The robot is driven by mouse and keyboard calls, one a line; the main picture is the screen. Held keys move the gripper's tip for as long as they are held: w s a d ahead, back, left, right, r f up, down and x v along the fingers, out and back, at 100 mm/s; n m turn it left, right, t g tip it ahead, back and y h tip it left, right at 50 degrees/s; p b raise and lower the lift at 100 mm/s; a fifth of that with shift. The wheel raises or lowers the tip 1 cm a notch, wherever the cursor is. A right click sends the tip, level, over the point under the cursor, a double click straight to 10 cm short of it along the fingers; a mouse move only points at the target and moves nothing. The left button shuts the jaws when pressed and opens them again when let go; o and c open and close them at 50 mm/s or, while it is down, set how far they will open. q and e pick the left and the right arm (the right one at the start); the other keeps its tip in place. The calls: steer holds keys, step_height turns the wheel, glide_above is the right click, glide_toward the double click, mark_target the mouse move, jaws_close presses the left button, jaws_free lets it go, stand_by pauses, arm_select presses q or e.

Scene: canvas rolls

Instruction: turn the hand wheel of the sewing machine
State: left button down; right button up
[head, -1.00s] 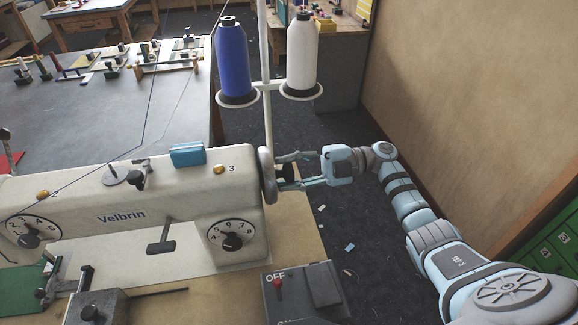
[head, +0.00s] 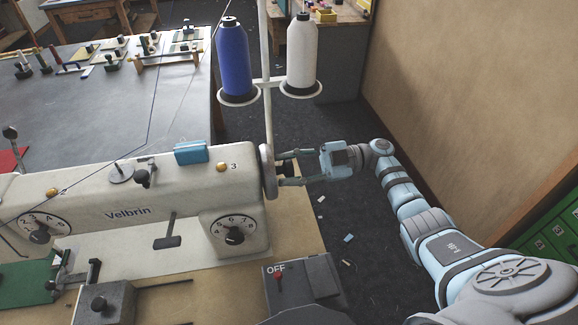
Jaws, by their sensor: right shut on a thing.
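The cream sewing machine (head: 130,205), marked Velbrin, stands on a light wooden table at the left and middle of the head view. Its grey hand wheel (head: 268,172) is on the right end of the machine, seen almost edge-on. My right gripper (head: 284,168) reaches in from the right, level with the wheel, and is shut on it at the wheel's right side. The fingers hide part of the wheel's outer face. My left gripper does not show.
A thread stand holds a blue spool (head: 233,62) and a white spool (head: 302,55) behind the wheel. A switch box (head: 318,280) marked OFF sits in front. A dark table (head: 80,100) is behind the machine. A tan partition (head: 460,100) stands at the right.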

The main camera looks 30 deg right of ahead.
steer(key=o, duration=1.2)
steer(key=v, duration=0.7)
steer(key=shift+d, duration=0.25)
steer(key=shift+c, duration=0.3)
